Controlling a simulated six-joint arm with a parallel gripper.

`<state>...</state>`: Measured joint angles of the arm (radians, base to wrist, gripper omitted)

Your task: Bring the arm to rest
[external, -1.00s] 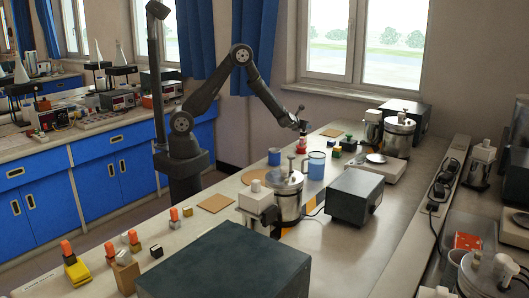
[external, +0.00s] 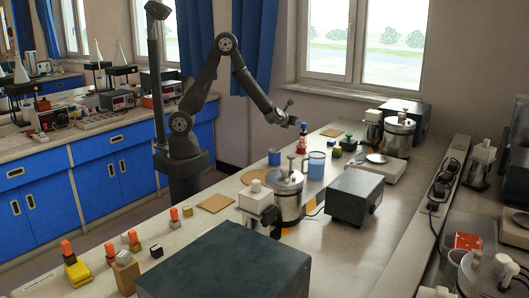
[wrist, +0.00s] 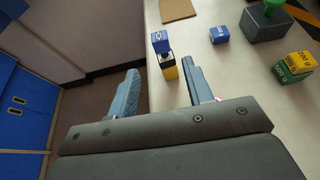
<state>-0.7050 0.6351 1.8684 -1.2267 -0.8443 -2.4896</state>
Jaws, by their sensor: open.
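My gripper (external: 293,119) is raised over the far-left edge of the bench, near a small red object (external: 303,143). In the wrist view, my gripper (wrist: 161,85) has its two fingers spread wide with nothing between them. A sliver of red shows behind the right finger. Just beyond the fingertips stands a small upright piece with a blue top, dark middle and yellow base (wrist: 168,68), near the bench edge. My arm is bent at the elbow, with its forearm sloping down to the right.
A blue cylinder (external: 274,157), a blue mug (external: 316,165), a metal pot (external: 287,196) and a grey box (external: 353,195) stand on the bench. Yellow and green weights (wrist: 293,66) and a blue block (wrist: 219,35) show in the wrist view. Left of the bench edge is open floor.

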